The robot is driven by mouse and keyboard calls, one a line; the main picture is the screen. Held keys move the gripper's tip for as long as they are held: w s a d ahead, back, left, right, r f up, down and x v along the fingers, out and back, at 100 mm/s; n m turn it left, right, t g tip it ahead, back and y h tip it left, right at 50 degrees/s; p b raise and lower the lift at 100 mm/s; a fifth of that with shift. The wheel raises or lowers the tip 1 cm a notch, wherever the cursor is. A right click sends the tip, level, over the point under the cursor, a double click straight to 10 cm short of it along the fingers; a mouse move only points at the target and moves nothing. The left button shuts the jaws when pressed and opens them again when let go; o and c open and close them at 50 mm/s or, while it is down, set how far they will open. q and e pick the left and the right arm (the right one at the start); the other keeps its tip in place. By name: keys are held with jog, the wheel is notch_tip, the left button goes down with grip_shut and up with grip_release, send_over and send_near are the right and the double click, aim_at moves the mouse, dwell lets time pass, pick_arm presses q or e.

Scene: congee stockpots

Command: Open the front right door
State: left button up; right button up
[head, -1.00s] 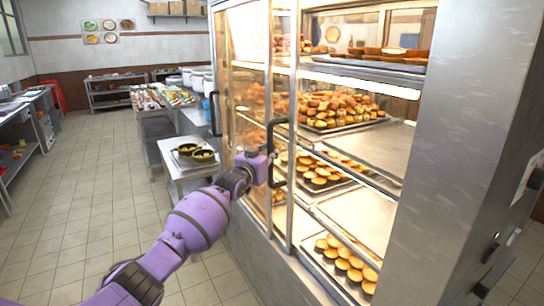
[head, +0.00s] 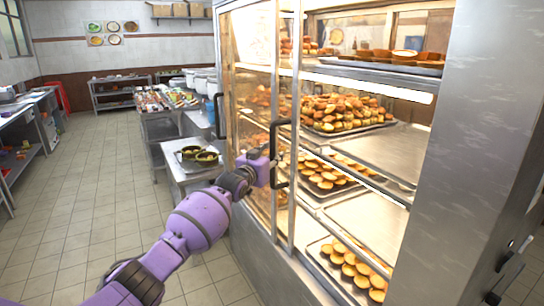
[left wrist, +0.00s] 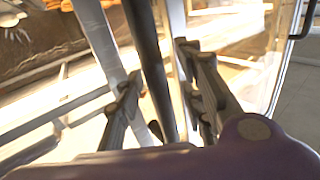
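A tall metal-framed glass display case (head: 489,120) fills the right half of the head view. Its right front section stands uncovered, and trays of pastries show directly inside. The front right door (head: 296,90) is slid left, overlapping the left glass, and carries a black vertical bar handle (head: 273,134). My left gripper (head: 277,168) is at the lower part of this handle; its fingers are hard to make out in the head view. In the left wrist view the gripper (left wrist: 165,95) has its fingers apart, one on each side of the handle bar (left wrist: 148,65). My right gripper is not in view.
A second handle (head: 218,116) sits on the left glass. A metal table (head: 195,172) with two dark pots (head: 206,157) stands left of the case. Open tiled floor (head: 100,190) lies to the left, with a counter (head: 30,150) along the far left.

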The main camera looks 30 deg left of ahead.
pick_arm(q)
jog(key=shift+d, duration=0.1)
jog(key=s, duration=1.2)
jog(key=shift+d, duration=0.35)
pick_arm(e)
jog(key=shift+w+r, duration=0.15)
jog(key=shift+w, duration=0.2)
